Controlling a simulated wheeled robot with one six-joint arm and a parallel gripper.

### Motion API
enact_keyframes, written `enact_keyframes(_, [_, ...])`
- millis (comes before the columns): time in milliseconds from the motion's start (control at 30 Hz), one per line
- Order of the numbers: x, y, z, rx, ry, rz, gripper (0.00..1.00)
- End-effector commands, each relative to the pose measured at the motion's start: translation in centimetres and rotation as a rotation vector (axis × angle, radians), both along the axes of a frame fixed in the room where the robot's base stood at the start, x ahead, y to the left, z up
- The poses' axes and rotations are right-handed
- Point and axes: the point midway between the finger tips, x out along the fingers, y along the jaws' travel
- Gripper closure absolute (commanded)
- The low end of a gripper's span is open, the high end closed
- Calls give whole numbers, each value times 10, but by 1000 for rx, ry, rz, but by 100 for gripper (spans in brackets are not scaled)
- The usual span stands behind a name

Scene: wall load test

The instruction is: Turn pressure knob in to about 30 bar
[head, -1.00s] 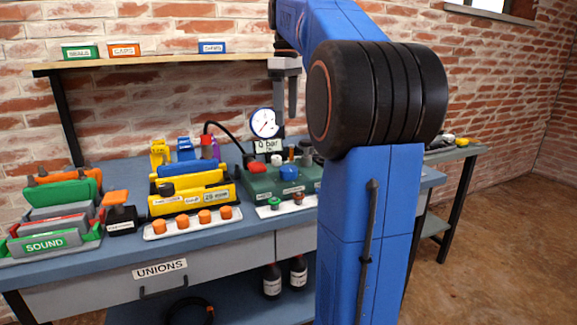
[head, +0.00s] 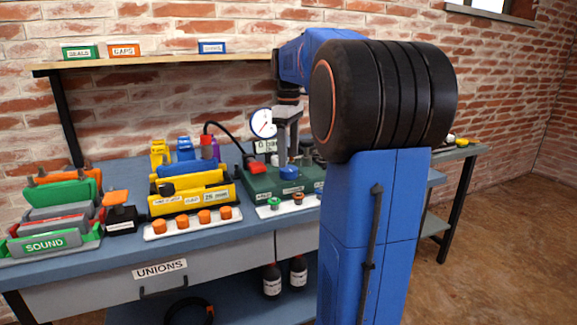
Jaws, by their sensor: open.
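The green pressure unit (head: 262,186) sits on the blue workbench. A blue knob (head: 289,172) is on its top; I take it to be the pressure knob, but its label is too small to read. A white round gauge (head: 263,123) stands behind the unit, with a sign below it that is now partly covered. My gripper (head: 282,158) points down just above the blue knob, its finger close to the knob. I cannot tell whether it touches. The far finger is mostly hidden.
A red part (head: 256,167) with a black hose sits left of the knob. A yellow block rack (head: 190,192) and a white tray (head: 194,222) with orange caps are further left. A small tray (head: 288,206) lies in front. A shelf (head: 160,61) runs above.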

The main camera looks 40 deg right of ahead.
Motion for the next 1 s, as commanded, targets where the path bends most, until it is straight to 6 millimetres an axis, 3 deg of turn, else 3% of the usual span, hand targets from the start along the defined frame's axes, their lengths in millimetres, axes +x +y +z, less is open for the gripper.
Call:
enact_keyframes(100, [-1, 0, -19, 1, 2, 0, 37])
enact_keyframes(300, [0, 0, -38, 1, 0, 0, 37])
enact_keyframes(700, [0, 0, -44, 0, 0, 0, 37])
enact_keyframes(867, [0, 0, -44, 0, 0, 0, 75])
enact_keyframes(1000, [0, 0, -44, 0, 0, -1, 78])
